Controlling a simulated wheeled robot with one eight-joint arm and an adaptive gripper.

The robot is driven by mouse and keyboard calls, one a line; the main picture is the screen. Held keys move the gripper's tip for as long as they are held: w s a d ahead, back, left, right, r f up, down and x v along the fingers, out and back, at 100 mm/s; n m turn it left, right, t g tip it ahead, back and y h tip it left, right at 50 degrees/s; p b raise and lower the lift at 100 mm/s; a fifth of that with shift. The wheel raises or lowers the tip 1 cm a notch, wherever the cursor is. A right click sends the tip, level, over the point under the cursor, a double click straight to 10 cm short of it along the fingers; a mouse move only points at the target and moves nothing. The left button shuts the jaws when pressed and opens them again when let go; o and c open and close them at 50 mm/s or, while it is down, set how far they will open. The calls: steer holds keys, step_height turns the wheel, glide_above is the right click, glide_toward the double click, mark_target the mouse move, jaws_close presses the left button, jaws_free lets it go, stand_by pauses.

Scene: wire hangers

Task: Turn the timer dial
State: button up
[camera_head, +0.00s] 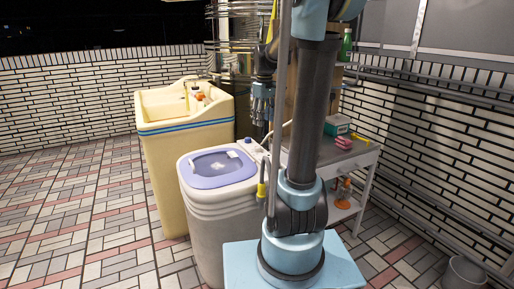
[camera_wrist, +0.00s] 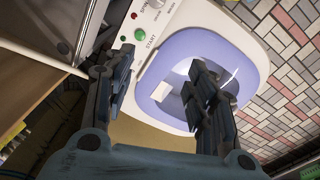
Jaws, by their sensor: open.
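The washing machine (camera_head: 207,200) is a pale tub with a purple lid that also shows in the wrist view (camera_wrist: 232,52). Its white control panel (camera_wrist: 172,18) has a green START button (camera_wrist: 139,34), a small red button or light and another green button. A pale knob (camera_wrist: 155,3), possibly the timer dial, is cut off at the top edge of the wrist view. In the head view the panel's controls (camera_head: 250,142) are too small to tell apart. My gripper (camera_wrist: 160,82) is open and empty, with its fingers apart. In the head view my gripper (camera_head: 262,108) hangs above the panel, behind my arm.
A yellow sink (camera_head: 185,155) with bottles on it stands left of the washer. A metal table (camera_head: 345,155) with a green box and a pink item is at right. A grey bucket (camera_head: 465,273) is at lower right. The tiled floor at left is clear.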

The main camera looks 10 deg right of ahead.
mark_target(258, 146)
steer(key=w+f+n, duration=0.3)
steer(key=w, duration=1.2)
steer(key=shift+g, duration=0.3)
step_height(258, 146, down, 17)
steer(key=shift+r, duration=0.1)
steer(key=shift+c, duration=0.2)
steer(key=c, duration=1)
steer(key=shift+s+a, duration=0.1)
steer(key=shift+c, duration=0.2)
